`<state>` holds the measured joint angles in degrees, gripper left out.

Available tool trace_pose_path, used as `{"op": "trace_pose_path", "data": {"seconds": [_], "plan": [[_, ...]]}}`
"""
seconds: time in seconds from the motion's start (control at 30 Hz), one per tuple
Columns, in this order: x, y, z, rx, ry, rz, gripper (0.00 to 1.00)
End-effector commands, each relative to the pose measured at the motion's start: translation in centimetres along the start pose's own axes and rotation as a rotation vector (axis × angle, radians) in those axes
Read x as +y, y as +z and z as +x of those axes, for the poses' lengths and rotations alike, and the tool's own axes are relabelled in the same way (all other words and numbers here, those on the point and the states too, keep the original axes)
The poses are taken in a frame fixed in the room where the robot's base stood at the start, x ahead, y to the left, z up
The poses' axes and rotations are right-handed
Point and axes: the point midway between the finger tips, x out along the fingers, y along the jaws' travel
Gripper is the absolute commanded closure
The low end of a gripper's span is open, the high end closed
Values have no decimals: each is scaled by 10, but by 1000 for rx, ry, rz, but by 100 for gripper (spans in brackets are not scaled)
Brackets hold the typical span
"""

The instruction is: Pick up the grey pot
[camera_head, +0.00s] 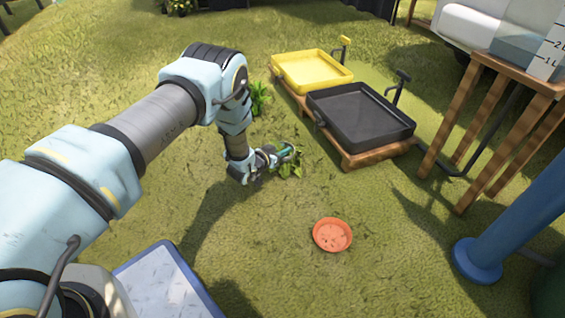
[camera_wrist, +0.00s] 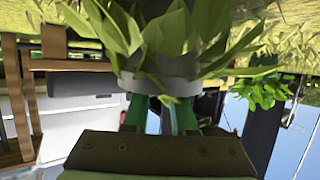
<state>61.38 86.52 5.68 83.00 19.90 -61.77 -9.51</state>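The grey pot (camera_wrist: 165,84) shows as a pale grey rim across my gripper's fingertips in the wrist view, with broad green leaves spreading from it. The wrist view is upside down, with grass at the top and sky at the bottom, so the leaves point down. My gripper (camera_wrist: 163,112) has its two green fingers against the pot and appears shut on it. In the head view my gripper (camera_head: 287,153) is low over the grass, left of the black tray, with the plant's leaves (camera_head: 291,170) just below it. The pot's body is mostly hidden.
An orange saucer (camera_head: 333,234) lies on the grass. A black tray (camera_head: 358,112) and a yellow tray (camera_head: 312,68) sit on wooden boards behind. A wooden table (camera_head: 520,75) and a blue post (camera_head: 480,250) stand at right. Open grass lies around the saucer.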

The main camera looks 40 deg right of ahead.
Motion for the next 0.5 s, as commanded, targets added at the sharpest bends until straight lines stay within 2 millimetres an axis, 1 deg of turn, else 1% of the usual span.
{"op": "trace_pose_path", "data": {"seconds": [0.13,0.33,0.37,0.5], "plan": [[0,-1,0,0,0,0,75],[0,0,-1,0,0,0,98],[0,0,-1,-1,0,0,100],[0,0,-1,-1,0,0,100]]}}
